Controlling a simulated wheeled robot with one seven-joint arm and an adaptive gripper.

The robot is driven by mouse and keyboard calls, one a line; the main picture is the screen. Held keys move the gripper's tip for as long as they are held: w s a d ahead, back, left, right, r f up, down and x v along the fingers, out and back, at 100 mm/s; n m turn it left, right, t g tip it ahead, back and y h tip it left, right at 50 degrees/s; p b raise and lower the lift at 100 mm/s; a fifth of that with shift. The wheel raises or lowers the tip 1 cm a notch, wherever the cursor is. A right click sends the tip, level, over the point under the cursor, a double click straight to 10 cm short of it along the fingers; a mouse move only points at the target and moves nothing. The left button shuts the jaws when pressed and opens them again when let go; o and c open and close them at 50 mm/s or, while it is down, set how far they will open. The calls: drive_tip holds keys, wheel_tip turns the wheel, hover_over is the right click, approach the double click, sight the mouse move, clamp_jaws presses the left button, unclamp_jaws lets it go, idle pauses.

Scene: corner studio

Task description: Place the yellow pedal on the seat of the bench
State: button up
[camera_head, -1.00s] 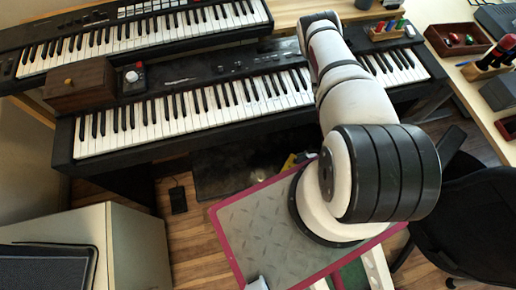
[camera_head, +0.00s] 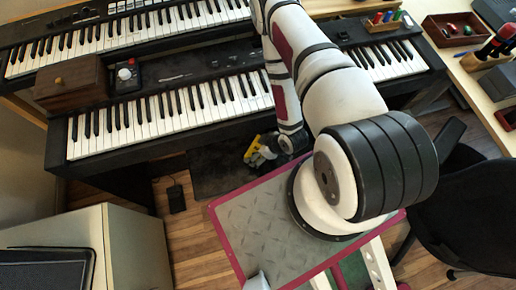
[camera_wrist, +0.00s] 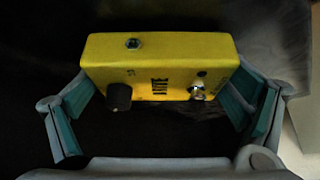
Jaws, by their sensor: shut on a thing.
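The yellow pedal (camera_wrist: 160,65) is a small box with a black knob, a silver switch and dark lettering. In the wrist view it sits between the two fingers of my gripper (camera_wrist: 160,100), which is shut on it. In the head view the pedal (camera_head: 251,148) shows as a small yellow patch at my gripper (camera_head: 262,152), below the front of the lower keyboard. A dark flat surface (camera_head: 212,172), which looks like the seat of the bench, lies under and left of the gripper. My arm hides its right part. I cannot tell the gap between pedal and seat.
The lower keyboard (camera_head: 180,115) stands close behind the gripper, with a wooden box (camera_head: 70,85) on it. A black foot pedal (camera_head: 176,198) is on the floor. A pale cabinet (camera_head: 130,240) is front left; a black chair (camera_head: 475,205) is at right.

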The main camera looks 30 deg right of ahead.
drive_tip(key=shift+f, duration=0.2)
drive_tip(key=o, duration=1.1)
drive_tip(key=p+v, duration=0.2)
drive_tip(key=v, duration=1)
drive_tip(key=shift+r, duration=0.1)
